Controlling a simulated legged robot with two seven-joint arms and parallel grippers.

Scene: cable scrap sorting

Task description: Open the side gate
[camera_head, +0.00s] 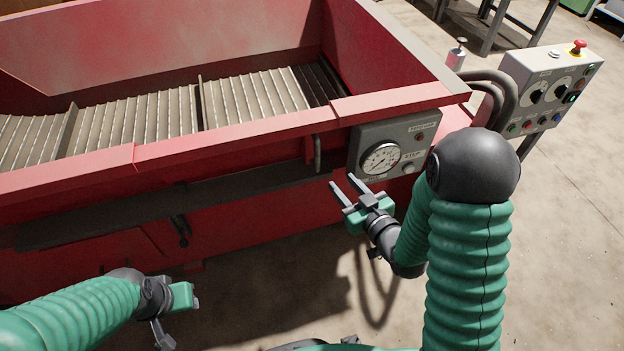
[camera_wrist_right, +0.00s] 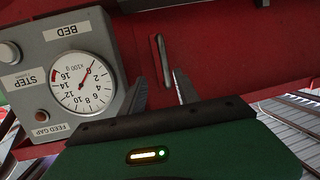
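The red machine's side wall (camera_head: 235,225) faces me, with a rail section between two seams along its top. A slim upright handle (camera_head: 317,153) is on this side, left of the gauge box; it also shows in the right wrist view (camera_wrist_right: 160,58). I cannot tell the gate's exact outline; no gap shows at the seams. My right gripper (camera_head: 343,185) is open and empty, below and slightly right of the handle. In the right wrist view its fingertips (camera_wrist_right: 170,72) are apart near the handle, not visibly holding it. My left gripper (camera_head: 178,315) hangs low at left; its fingers are unclear.
The gauge box (camera_head: 394,142) sits right of the handle, close to my right gripper. A control box (camera_head: 551,90) with buttons stands at right, with thick hoses beside it. A slatted bed (camera_head: 160,120) lies inside the machine. The floor (camera_head: 270,275) in front is clear.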

